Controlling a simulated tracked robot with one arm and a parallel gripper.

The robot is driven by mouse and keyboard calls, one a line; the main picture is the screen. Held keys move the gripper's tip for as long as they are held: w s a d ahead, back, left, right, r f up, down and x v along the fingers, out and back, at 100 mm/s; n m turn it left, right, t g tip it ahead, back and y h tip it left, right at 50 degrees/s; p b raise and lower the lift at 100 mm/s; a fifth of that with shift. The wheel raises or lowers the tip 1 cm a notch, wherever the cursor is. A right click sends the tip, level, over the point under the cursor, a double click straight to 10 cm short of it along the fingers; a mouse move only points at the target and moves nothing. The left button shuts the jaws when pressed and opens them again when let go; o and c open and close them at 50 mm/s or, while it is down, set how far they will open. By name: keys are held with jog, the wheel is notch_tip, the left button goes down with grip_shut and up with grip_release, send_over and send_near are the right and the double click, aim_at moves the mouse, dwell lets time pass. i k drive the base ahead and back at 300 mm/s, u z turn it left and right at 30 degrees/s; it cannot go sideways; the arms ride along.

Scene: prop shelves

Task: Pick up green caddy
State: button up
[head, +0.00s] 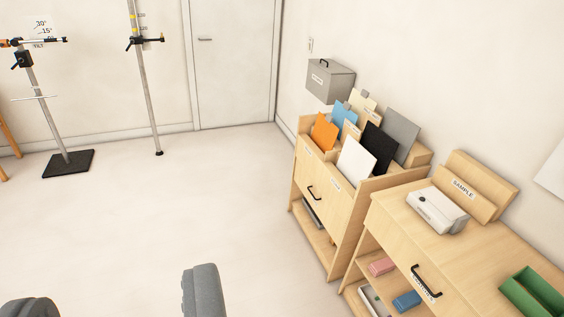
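A green caddy (533,293), an open-topped box, stands on top of the near wooden cabinet (467,256) at the lower right. The right and bottom edges of the picture cut it off, so part of it is hidden. My gripper (115,292) shows at the lower left as two dark grey fingers set wide apart. It is open, with nothing seen between the fingers. It is well to the left of the caddy, over the pale floor and apart from the cabinet.
A white device (436,212) and a wooden SAMPLE block (478,187) stand on the near cabinet. Its open shelf holds a pink item (381,266) and a blue item (407,300). A wooden file cabinet (322,190) stands behind. The floor (170,215) is clear; stands are at back left.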

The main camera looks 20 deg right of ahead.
aim_at(542, 291)
jog(key=z, duration=0.55)
jog(key=i, duration=1)
jog(key=z, duration=0.95)
jog(key=i, duration=0.55)
jog(key=z, duration=0.25)
jog(key=k, duration=0.9)
jog(key=z, duration=0.2)
jog(key=i, duration=0.9)
jog(key=u, duration=0.1)
